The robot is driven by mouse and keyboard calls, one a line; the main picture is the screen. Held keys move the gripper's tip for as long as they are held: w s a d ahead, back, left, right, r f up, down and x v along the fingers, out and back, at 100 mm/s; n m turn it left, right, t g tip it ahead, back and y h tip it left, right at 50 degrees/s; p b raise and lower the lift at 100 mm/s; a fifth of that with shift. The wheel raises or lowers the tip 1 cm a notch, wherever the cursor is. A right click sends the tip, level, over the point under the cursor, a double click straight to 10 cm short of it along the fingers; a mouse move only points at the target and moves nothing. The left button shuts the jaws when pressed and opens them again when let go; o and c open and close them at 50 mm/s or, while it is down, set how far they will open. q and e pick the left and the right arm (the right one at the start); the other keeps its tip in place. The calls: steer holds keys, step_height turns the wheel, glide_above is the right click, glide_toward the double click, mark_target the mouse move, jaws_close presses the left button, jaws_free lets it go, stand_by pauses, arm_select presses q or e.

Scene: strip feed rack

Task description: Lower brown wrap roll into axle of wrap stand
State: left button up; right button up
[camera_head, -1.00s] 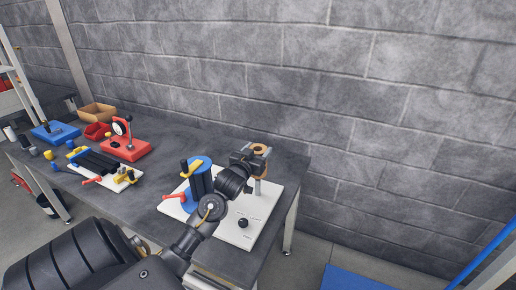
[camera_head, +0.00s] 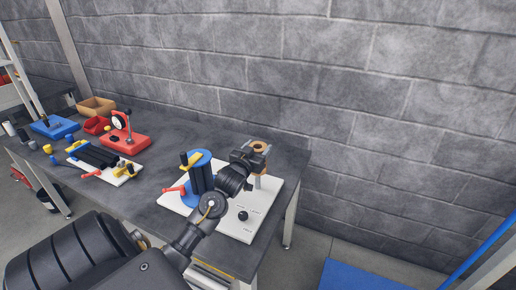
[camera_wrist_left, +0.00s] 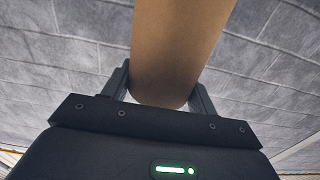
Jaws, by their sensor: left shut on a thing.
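My left gripper (camera_head: 254,158) is shut on the brown wrap roll (camera_head: 261,146). The roll's open tan top end shows above the fingers at the back right of the bench. In the left wrist view the brown roll (camera_wrist_left: 180,45) stands between the two fingers. A pale upright post (camera_head: 257,182), which looks like the axle of the wrap stand, shows just below the gripper. I cannot tell whether the roll is around its tip. The stand's white base plate (camera_head: 262,208) lies on the bench, partly hidden by my left arm. My right gripper is not in view.
A blue disc fixture (camera_head: 200,160) with dark uprights and a red handle (camera_head: 174,190) stands close left of my wrist. A black knob (camera_head: 243,216) sits on the plate. A red dial-gauge stand (camera_head: 124,142) is farther left. A block wall rises behind the bench.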

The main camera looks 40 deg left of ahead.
arm_select(q)
steer(key=shift+f+p, duration=0.5)
steer(key=shift+f, duration=2.65)
stand_by(4.1)
steer(key=o, duration=1.2)
